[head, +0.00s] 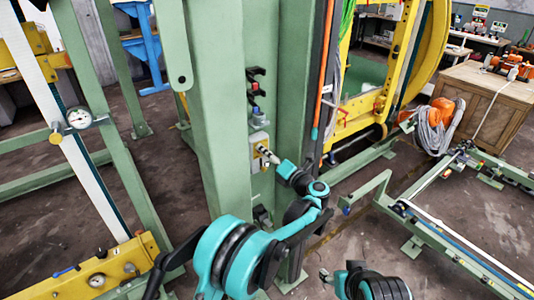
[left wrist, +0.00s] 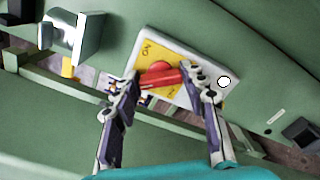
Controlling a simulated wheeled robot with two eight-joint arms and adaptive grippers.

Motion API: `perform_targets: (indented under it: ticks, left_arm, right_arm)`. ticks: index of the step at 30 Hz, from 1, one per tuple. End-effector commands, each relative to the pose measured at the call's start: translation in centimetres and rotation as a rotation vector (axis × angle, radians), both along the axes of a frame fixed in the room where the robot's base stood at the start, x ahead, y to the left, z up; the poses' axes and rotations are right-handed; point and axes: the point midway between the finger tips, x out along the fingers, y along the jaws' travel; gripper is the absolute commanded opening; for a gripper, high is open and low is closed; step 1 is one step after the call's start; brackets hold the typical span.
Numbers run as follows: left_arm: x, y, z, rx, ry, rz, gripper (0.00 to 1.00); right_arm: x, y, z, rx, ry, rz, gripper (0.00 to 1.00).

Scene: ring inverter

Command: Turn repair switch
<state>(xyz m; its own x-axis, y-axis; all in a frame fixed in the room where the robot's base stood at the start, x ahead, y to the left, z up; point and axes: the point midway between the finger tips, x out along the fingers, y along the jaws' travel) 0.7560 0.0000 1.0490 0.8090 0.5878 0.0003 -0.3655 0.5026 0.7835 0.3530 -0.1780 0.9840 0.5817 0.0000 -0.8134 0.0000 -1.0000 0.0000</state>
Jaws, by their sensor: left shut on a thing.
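The repair switch is a red handle (left wrist: 160,77) on a yellow plate (left wrist: 147,51), set in a pale box (left wrist: 188,47) with a round white spot at one end. In the head view the pale box (head: 257,139) is on the green column, mostly behind my gripper. My left gripper (left wrist: 163,79) has one finger at each end of the red handle and is shut on it. In the head view the left gripper (head: 267,155) reaches the box from below right. Part of my right arm shows at the bottom; its gripper's jaws are not clear.
The green column (head: 225,110) stands upright in front of me. Red and blue knobs (head: 255,88) on dark brackets sit above the switch box. A green rail frame (head: 440,235) lies at the right. A wooden crate (head: 490,95) stands at the back right.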

Motion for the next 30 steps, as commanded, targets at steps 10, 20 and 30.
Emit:
perform_targets:
  ticks: [10, 20, 30]
  left_arm:
    - [0.04, -0.05, -0.06, 0.261, 0.189, 0.000, 0.14]
    - [0.05, -0.07, -0.15, 0.453, 0.329, 0.000, 0.14]
    - [0.05, -0.07, -0.20, 0.544, 0.395, 0.000, 0.14]
  right_arm:
    - [0.00, 0.00, 0.28, 0.000, 0.000, 0.000, 0.54]
    - [0.00, 0.00, 0.39, 0.000, 0.000, 0.000, 0.54]
    - [0.00, 0.00, 0.44, 0.000, 0.000, 0.000, 0.54]
